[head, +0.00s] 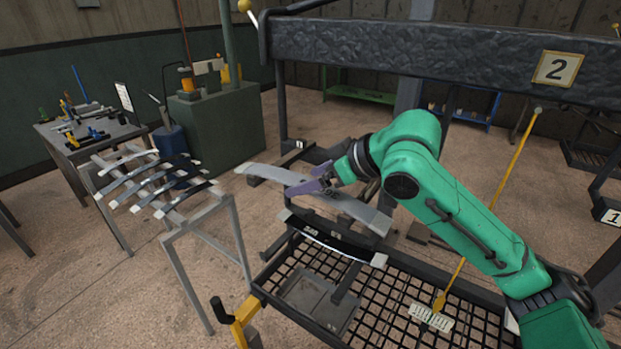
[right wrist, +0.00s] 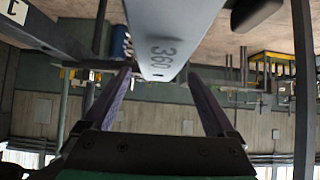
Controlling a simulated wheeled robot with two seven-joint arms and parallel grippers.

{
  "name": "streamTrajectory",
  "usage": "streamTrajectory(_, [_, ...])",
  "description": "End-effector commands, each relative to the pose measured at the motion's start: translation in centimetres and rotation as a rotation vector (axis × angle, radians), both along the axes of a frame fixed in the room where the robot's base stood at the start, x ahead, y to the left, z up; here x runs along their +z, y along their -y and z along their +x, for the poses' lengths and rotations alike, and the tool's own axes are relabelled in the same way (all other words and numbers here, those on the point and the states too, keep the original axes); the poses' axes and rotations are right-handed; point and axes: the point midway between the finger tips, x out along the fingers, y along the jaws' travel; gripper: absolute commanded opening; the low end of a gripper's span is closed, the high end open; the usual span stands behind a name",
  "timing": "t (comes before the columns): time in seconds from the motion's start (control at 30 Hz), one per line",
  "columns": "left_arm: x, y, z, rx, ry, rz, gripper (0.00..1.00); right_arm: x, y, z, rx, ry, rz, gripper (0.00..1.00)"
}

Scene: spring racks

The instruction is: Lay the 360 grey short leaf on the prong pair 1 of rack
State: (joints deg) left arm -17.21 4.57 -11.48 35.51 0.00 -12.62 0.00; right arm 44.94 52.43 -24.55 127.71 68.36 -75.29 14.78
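The grey short leaf (head: 360,212), a curved bar marked 360, is in the air above the mesh-floored rack (head: 390,262) in the head view. A label 1 (head: 300,145) is behind the leaf. The prongs under it are partly hidden, and I cannot tell whether it touches them. My left gripper is not in view.
A dark leaf with pale ends (head: 330,241) lies lower in the rack, in front of the held leaf. Several leaves rest on a grey stand (head: 170,238) at left. A yellow rod (head: 490,200) hangs at right.

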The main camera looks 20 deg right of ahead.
Motion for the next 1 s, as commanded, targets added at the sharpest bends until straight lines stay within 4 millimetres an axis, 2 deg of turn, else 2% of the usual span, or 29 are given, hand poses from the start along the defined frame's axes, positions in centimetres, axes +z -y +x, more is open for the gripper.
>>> streamTrajectory(0.13, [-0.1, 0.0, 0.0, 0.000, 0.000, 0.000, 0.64, -0.2, 0.2, -0.2, 0.000, -0.008, -0.002, 0.91])
streamTrajectory(0.27, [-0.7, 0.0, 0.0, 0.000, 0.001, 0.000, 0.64, 0.8, 1.1, -1.1, -0.002, -0.002, -0.002, 0.91])
streamTrajectory(0.7, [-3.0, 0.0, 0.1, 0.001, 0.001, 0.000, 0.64, 7.9, 6.7, -8.2, -0.002, 0.002, -0.001, 0.91])
streamTrajectory(0.8, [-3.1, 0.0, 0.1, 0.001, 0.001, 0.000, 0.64, 8.6, 7.2, -8.9, -0.001, 0.001, -0.002, 0.91])
streamTrajectory(1.0, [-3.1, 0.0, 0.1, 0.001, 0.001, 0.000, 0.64, 8.8, 7.3, -9.1, 0.001, 0.000, -0.001, 0.91])
